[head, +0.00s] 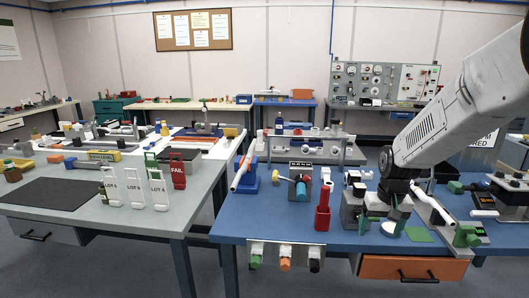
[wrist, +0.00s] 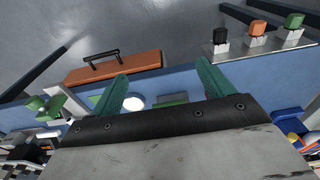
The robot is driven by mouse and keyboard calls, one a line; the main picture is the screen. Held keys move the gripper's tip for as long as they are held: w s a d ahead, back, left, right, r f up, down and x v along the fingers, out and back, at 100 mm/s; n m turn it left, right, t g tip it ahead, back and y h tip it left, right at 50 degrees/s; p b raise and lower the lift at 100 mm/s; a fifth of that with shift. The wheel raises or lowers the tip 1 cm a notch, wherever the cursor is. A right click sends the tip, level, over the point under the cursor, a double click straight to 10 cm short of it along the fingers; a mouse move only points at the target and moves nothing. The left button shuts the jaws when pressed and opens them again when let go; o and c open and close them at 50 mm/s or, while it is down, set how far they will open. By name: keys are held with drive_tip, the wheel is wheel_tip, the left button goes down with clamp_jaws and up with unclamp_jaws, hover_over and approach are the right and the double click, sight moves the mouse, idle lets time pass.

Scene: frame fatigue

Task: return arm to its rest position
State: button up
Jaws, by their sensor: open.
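My arm (head: 435,128) reaches in from the right of the head view and points down over the blue workbench (head: 225,226). My gripper (head: 385,222) is low near the bench's front edge, its green fingers apart. In the wrist view my gripper (wrist: 160,84) is open, with nothing held between the fingers. A white disc (head: 392,230) shows on the bench by the fingers, and it also shows in the wrist view (wrist: 133,103). A green square (head: 419,234) lies to its right. Whether the fingertips touch anything is unclear.
Close by are a red holder (head: 323,212), a silver block (head: 352,212) and a white slanted device (head: 434,208). A panel with coloured knobs (head: 286,255) and an orange drawer (head: 413,268) line the front edge. Lot stands (head: 135,187) occupy the left table.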

drive_tip(key=s+a+r, duration=0.2)
drive_tip(key=s+r, duration=0.2)
drive_tip(key=s, duration=0.6)
drive_tip(key=s+a+r+n, duration=0.1)
drive_tip(key=s+r, duration=0.4)
drive_tip(key=s, duration=0.6)
drive_tip(key=s+a+r, duration=0.4)
drive_tip(key=s, duration=0.6)
drive_tip(key=shift+s+r+n, duration=0.25)
drive_tip(key=shift+s+n, duration=0.05)
drive_tip(key=shift+s, duration=0.05)
